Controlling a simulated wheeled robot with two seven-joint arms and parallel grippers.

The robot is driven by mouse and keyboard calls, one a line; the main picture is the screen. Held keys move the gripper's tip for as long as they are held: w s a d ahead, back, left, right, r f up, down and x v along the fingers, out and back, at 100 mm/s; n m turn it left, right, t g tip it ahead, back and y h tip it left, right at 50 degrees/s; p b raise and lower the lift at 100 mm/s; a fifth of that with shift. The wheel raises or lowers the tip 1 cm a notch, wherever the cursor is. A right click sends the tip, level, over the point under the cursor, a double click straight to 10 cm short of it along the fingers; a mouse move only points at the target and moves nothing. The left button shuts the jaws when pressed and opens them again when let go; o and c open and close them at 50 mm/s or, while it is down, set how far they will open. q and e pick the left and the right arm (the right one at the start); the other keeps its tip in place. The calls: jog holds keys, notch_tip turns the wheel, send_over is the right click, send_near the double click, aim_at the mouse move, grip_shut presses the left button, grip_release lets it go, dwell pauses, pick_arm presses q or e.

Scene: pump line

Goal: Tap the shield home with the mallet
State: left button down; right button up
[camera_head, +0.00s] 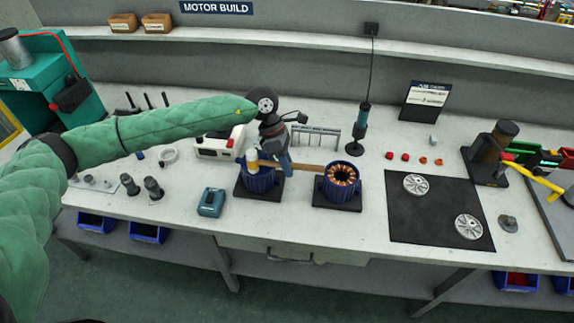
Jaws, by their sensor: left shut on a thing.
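My left gripper (285,166) reaches in from the left and points down. It is shut on the brown wooden handle of the mallet (308,168). The mallet's pale yellowish head (253,161) is over the left blue motor housing (262,184), on a dark base. I cannot tell whether the head touches what is below it. No shield can be made out on this housing; the mallet and gripper cover much of its top. Two silvery spoked shields, one at the back (416,184) and one at the front (468,226), lie on a black mat (428,222). My right gripper is not in view.
A teal box (211,202) sits front left. A screwdriver stand (358,138) and a rack (316,137) are behind. A press (490,155) stands at the right.

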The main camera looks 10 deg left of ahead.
pick_arm(q)
jog(key=shift+s+r, duration=0.1)
jog(key=shift+r, duration=0.25)
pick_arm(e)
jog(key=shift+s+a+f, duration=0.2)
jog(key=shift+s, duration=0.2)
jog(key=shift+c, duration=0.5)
pick_arm(q)
jog(key=shift+r+b, duration=0.35)
jog(key=shift+r, duration=1.85)
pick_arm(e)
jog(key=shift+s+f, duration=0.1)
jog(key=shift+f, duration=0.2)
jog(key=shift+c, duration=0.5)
pick_arm(q)
jog(key=shift+d+r, duration=0.1)
jog(key=shift+r, duration=0.2)
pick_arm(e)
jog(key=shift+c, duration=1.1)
pick_arm(q)
jog(key=shift+r, duration=0.1)
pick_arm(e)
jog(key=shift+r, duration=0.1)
